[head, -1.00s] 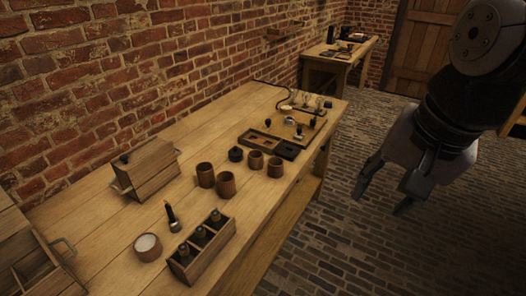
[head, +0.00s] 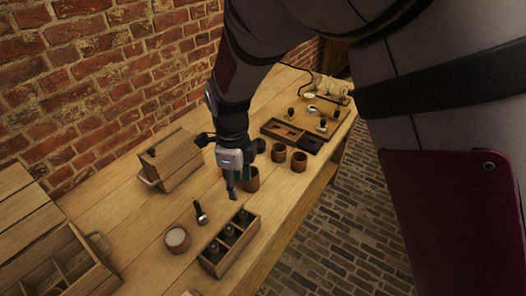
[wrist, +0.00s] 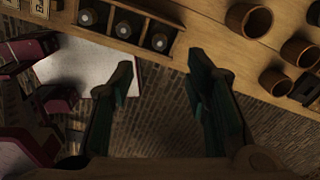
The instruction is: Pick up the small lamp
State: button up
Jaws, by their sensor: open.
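Small clear bulb-like shapes, which may include the small lamp, stand on the far end of the bench near a board (head: 335,90); they are too small to tell apart. No lamp shows in the wrist view. My gripper (head: 233,190) points down over the near half of the bench, beside a brown cup (head: 251,182) and above the back end of a wooden rack (head: 224,262). In the wrist view my gripper (wrist: 160,78) has its two fingers wide apart with nothing between them. The rack shows beyond the fingers, with dark round-topped pieces in it.
A dark-handled tool (head: 201,213) and a round pot with white contents (head: 177,239) stand left of the rack. A lidded wooden box (head: 172,160) is farther back. More cups (head: 299,162) and a dark tray (head: 290,131) stand right of my gripper. A brick wall (head: 95,85) runs behind.

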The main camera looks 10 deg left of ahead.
aim_at(242, 212)
jog(key=f, duration=0.6)
jog(key=f+p, duration=0.1)
jog(key=f, duration=0.6)
jog(key=shift+d, duration=0.2)
jog(key=shift+c, duration=0.4)
jog(key=shift+r, duration=0.1)
grip_shut()
